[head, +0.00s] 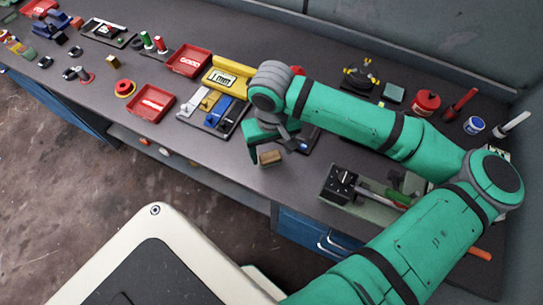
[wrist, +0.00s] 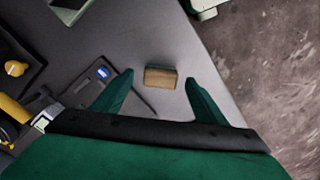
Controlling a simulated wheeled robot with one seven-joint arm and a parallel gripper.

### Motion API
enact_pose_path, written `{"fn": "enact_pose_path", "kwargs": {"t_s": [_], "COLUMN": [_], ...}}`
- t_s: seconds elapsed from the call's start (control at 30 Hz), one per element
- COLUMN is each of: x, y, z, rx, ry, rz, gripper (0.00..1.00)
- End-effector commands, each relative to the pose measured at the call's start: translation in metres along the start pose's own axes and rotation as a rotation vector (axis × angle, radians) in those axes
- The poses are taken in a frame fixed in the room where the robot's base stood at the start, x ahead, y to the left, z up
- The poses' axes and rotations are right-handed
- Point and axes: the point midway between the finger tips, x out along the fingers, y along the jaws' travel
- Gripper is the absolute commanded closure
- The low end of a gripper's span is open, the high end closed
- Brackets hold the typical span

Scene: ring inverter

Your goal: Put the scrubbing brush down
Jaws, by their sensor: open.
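The scrubbing brush, a small tan wooden block (head: 271,157), is at the front part of the dark workbench (head: 225,165), just below my gripper (head: 271,145). It appears to lie on the bench top. In the wrist view the brush (wrist: 161,78) sits between and slightly beyond the two green fingertips of my gripper (wrist: 159,78). There is a gap on each side, so neither finger touches it. My gripper is open and empty. Bristles cannot be made out.
A grey-green tray with a black knobbed box (head: 343,184) stands to the right. Left of the brush are a tool board (head: 214,122) with coloured handles and red trays (head: 151,103). The bench's front edge is close to the brush. Bare bench lies around it.

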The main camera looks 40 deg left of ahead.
Motion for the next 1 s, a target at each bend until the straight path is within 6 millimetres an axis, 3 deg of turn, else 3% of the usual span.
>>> {"fn": "enact_pose_path", "kwargs": {"t_s": [0.2, 0.4, 1.0], "x": [-0.044, -0.068, -0.075], "y": [0.0, 0.0, -0.002], "z": [0.0, 0.0, 0.0], "rx": [-0.003, -0.002, -0.006], "ry": [0.002, 0.001, -0.001], "rz": [0.002, 0.002, 0.001], "gripper": [0.33, 0.33, 0.33]}}
